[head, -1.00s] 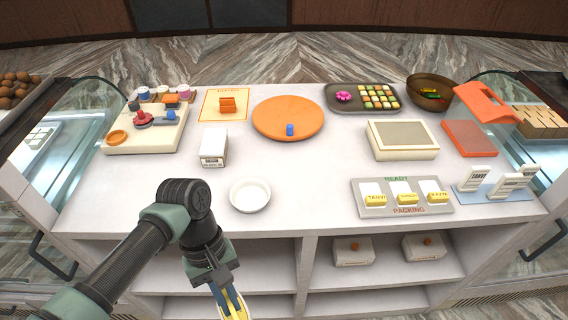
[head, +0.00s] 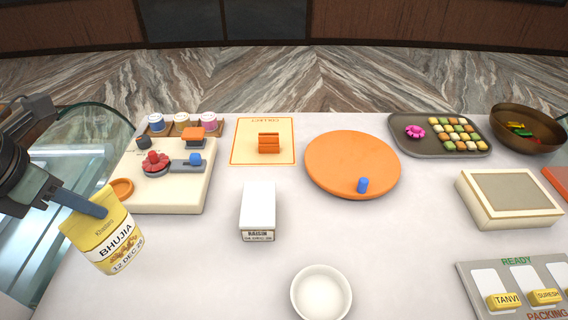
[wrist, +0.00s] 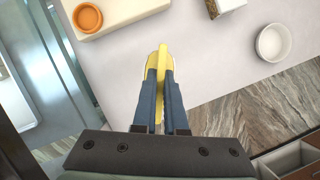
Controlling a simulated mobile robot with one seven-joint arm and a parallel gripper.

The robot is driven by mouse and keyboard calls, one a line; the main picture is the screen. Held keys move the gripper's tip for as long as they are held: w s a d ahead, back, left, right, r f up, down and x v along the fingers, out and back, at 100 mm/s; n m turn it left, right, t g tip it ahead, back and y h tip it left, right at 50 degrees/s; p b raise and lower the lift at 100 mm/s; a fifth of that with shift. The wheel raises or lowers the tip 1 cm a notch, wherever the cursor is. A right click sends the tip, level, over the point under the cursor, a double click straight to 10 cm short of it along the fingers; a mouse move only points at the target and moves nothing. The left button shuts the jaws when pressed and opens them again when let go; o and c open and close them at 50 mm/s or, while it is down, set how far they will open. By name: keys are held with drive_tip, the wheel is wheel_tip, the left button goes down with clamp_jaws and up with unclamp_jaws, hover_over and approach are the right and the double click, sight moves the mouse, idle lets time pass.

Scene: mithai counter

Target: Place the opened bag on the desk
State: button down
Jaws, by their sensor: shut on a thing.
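A yellow bag (head: 103,240) labelled "BHUJIA 12 DEC 26" is in my gripper (head: 82,203) at the left of the head view. My gripper is shut on the bag's top edge, and the bag hangs tilted. In the wrist view the bag (wrist: 157,82) shows end-on between my two blue fingers (wrist: 160,95). I cannot tell whether its top is open. The white desk (head: 210,275) lies to its right. The bag is over or beside the desk's left end, and the gap below it is hard to judge.
A cream board (head: 190,196) with red and blue knobs and an orange ring (head: 121,189) is just behind the bag. A white box (head: 258,205), a white bowl (head: 321,293) and an orange round plate (head: 350,150) stand further right. The desk's front left is bare.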

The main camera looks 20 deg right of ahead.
sight(109, 241)
drive_tip(key=shift+w+a+r+n, duration=0.15)
drive_tip(key=shift+w+a+n, duration=0.05)
drive_tip(key=shift+a+n, duration=0.1)
drive_tip(key=shift+a+r, duration=0.1)
drive_tip(key=shift+r, duration=0.05)
wheel_tip(109, 241, down, 9)
drive_tip(key=shift+s+f+p, duration=0.1)
drive_tip(key=shift+p, duration=0.85)
drive_tip(key=shift+f, duration=0.4)
drive_tip(key=shift+f, duration=0.2)
drive_tip(key=c, duration=1)
unclamp_jaws()
drive_tip(key=shift+r, duration=0.15)
